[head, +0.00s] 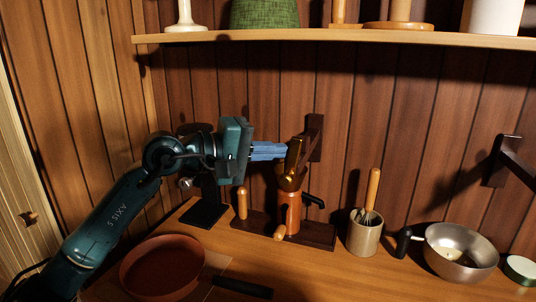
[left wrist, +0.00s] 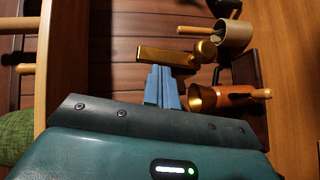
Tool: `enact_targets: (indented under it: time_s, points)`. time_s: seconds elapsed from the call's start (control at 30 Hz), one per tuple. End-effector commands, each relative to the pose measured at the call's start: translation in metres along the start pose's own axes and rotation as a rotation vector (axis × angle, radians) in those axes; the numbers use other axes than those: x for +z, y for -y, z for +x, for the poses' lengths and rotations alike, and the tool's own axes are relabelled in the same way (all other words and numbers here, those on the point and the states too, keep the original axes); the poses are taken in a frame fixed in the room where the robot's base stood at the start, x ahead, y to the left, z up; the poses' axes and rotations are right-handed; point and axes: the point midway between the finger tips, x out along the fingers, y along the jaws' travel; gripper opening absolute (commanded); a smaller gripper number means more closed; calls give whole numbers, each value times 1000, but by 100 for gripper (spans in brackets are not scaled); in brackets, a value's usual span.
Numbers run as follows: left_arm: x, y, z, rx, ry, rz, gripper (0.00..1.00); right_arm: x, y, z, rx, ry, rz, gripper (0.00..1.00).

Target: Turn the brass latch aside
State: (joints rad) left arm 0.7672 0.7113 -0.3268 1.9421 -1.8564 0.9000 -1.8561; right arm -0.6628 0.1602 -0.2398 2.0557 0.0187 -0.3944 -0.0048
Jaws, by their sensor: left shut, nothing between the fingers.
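The brass latch (head: 293,158) is a gold bar standing nearly upright in the head view, in front of the dark bracket. In the left wrist view the latch (left wrist: 165,55) lies across the picture, with a round knob at its right end. My left gripper (head: 284,151) has blue fingers, shut with nothing between them. Its tips are at the side of the latch bar, touching or very close; I cannot tell which. The left wrist view shows the same fingertips (left wrist: 162,70) against the bar's edge. My right gripper is in neither view.
Below the latch is a copper cylinder (head: 291,215) with a brass cup, on a dark wooden base (head: 318,236). A utensil crock (head: 364,238), a steel pan (head: 462,238) and a reddish-brown round dish (head: 160,266) stand on the counter. A shelf (head: 350,36) runs above.

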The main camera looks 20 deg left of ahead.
Motion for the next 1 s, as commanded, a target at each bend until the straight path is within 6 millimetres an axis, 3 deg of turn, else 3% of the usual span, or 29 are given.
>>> enact_targets:
  time_s: [0.33,0.5,1.0]
  points:
    - [8,-12,8,-217,-1,223,0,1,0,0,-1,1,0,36]
    - [15,-15,15,-231,-1,235,0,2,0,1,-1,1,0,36]
    - [35,-18,35,-475,0,482,0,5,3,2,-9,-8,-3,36]
